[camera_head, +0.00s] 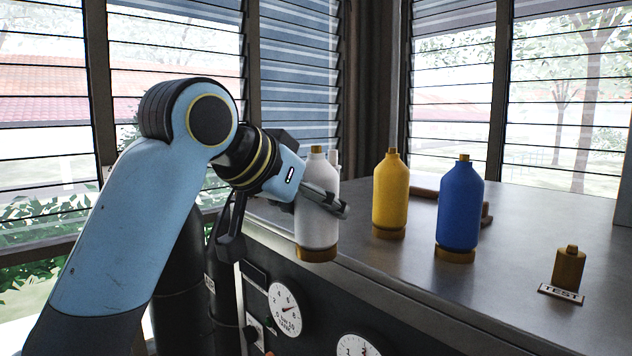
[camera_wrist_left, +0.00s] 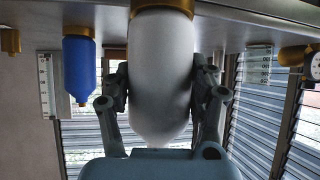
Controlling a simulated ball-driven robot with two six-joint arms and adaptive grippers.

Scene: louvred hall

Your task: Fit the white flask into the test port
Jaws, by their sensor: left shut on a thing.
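The white flask (camera_head: 317,218) has a brass cap and a brass base, and it looks upright. It is at the left of the counter, its base overlapping the front edge; I cannot tell whether it touches the counter. My left gripper (camera_head: 322,194) is shut on its body, with a finger on either side in the wrist view, where the white flask (camera_wrist_left: 160,75) fills the middle. The test port, a brass fitting (camera_head: 569,268) behind a TEST plate (camera_head: 560,293), is at the right of the counter, apart from the flask. My right gripper is out of view.
A yellow flask (camera_head: 391,200) and a blue flask (camera_head: 459,210) stand on the counter (camera_head: 520,225) between the white flask and the test port. A low brown object (camera_head: 425,193) lies behind them. Dials (camera_head: 285,308) are on the front panel. The counter around the port is clear.

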